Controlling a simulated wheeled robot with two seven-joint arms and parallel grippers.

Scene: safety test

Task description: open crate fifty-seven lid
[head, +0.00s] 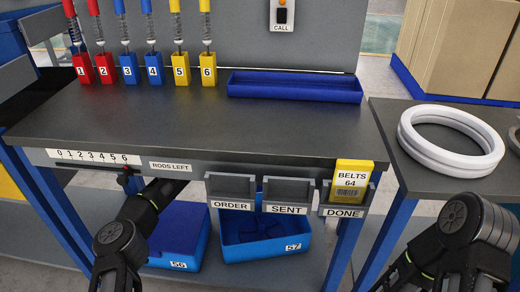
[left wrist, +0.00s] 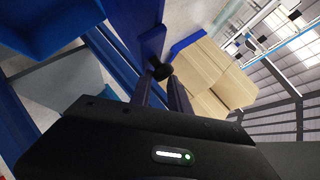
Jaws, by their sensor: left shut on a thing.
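Crate fifty-seven (head: 225,252) is a blue crate with a "57" label, on the shelf under the bench. Its top looks open, and dark blue shapes show inside. My left arm reaches under the bench top, which hides its gripper in the head view. In the left wrist view my left gripper (left wrist: 162,88) is shut on a small black knob (left wrist: 161,71). The knob sits against a dark blue panel (left wrist: 150,42), which looks like a lid held off the crate; its full outline is hidden. My right arm shows at the lower right, with its gripper out of view.
Blue crate 56 (head: 180,228) stands left of crate 57. The grey bench top (head: 200,120) overhangs both. ORDER (head: 231,189), SENT (head: 288,191) and DONE (head: 344,202) holders hang from its front edge, with a yellow BELTS 64 card (head: 351,178) in DONE. White rings (head: 450,140) lie on the right table.

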